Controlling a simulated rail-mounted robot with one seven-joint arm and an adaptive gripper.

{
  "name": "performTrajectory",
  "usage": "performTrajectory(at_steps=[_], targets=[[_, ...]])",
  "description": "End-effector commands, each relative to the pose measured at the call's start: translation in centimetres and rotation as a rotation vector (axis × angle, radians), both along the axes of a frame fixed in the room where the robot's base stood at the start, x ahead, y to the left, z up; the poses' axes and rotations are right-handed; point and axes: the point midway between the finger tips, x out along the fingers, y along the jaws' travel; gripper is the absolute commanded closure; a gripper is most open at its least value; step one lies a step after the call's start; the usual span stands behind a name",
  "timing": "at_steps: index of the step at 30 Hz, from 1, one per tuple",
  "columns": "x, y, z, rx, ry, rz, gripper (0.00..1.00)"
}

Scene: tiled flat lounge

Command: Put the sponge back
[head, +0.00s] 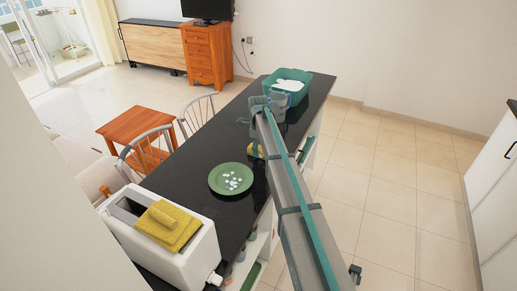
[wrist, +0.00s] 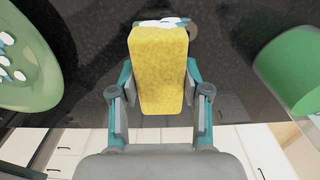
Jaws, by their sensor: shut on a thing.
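A yellow sponge (wrist: 158,70) is between my gripper's fingers (wrist: 158,92) in the wrist view, with white and bluish bits at its far end. My gripper is shut on it over the dark counter. I cannot tell whether the sponge touches the counter.
A teal tub (head: 298,75) holding white stuff stands at the counter's far end. A white box (head: 190,262) with a folded yellow cloth (head: 168,226) on top stands at the near end. A green object (wrist: 290,75) is right in the wrist view. Chairs (head: 150,150) stand left of the counter.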

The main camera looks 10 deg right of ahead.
Motion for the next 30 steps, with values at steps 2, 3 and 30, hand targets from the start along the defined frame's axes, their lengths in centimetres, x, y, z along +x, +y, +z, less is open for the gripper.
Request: performTrajectory(at_steps=[2,3,30], targets=[[0.0,0.0,-0.1,0.000,0.000,0.000,0.47],[0.0,0.0,-0.1,0.000,0.000,0.000,0.40],[0.1,0.0,7.0,0.000,-0.004,0.000,0.28]])
